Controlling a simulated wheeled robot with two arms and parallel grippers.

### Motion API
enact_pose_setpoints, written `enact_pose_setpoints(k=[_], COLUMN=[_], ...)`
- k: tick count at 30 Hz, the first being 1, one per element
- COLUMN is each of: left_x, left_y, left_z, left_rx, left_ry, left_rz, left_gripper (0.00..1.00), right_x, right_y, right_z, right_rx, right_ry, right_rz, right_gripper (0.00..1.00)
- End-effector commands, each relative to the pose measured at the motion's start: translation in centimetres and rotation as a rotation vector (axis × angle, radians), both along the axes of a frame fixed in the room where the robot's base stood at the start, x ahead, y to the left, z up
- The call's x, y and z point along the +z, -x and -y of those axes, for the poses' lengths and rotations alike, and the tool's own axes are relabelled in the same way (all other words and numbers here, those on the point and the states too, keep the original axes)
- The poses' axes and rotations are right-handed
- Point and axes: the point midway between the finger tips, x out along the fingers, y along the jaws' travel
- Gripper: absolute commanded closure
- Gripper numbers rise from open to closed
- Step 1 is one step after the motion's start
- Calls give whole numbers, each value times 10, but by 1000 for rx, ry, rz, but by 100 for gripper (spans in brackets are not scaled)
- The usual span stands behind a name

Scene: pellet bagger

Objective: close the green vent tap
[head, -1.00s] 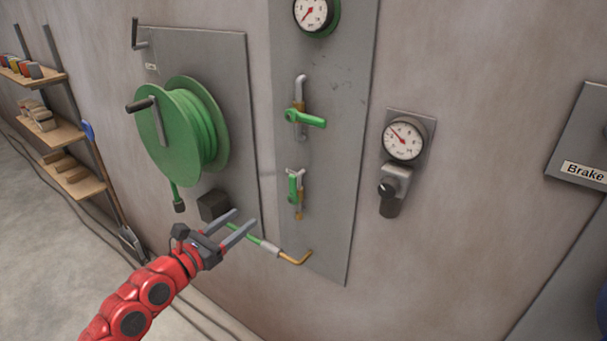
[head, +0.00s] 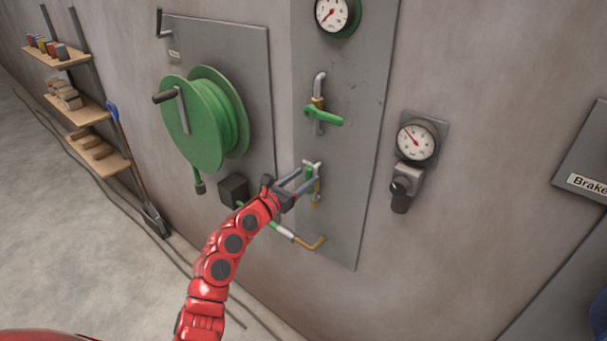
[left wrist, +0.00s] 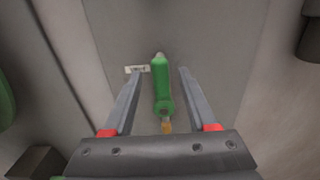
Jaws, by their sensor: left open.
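Two green lever taps are on the tall grey wall panel. The upper tap (head: 322,115) has its lever pointing sideways to the right. The lower tap (head: 311,184) is partly hidden behind my left gripper (head: 311,172) in the head view. In the left wrist view the lower tap's green lever (left wrist: 161,85) lies lengthwise along the pipe, between the two fingers. My left gripper (left wrist: 157,72) is open, with a gap on each side of the lever. I cannot read which tap is the vent. My right gripper is not in view.
A green hose reel (head: 205,120) and a dark box (head: 233,190) are left of the panel. A round gauge (head: 417,141) with a black knob below is to the right. A small label (left wrist: 138,69) sits beside the lower lever. Shelves (head: 85,110) stand far left.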

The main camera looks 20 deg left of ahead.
Motion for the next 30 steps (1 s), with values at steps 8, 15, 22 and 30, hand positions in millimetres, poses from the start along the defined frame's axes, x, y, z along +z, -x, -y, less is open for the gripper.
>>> enact_pose_setpoints(k=[8, 15, 22, 30], left_x=[-1, -1, -1, 0], left_y=[-4, -4, -4, -4], left_z=[2, 2, 2, 1], left_rx=[0, 0, 0, 0], left_ry=[-2, -1, -1, -1], left_rz=[-2, -1, -1, 0], left_gripper=[43, 73, 100, 100], right_x=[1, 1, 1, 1], right_y=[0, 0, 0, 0], right_z=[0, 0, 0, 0], right_rx=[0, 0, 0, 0], right_ry=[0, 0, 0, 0], right_rz=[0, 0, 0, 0], right_gripper=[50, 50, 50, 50])
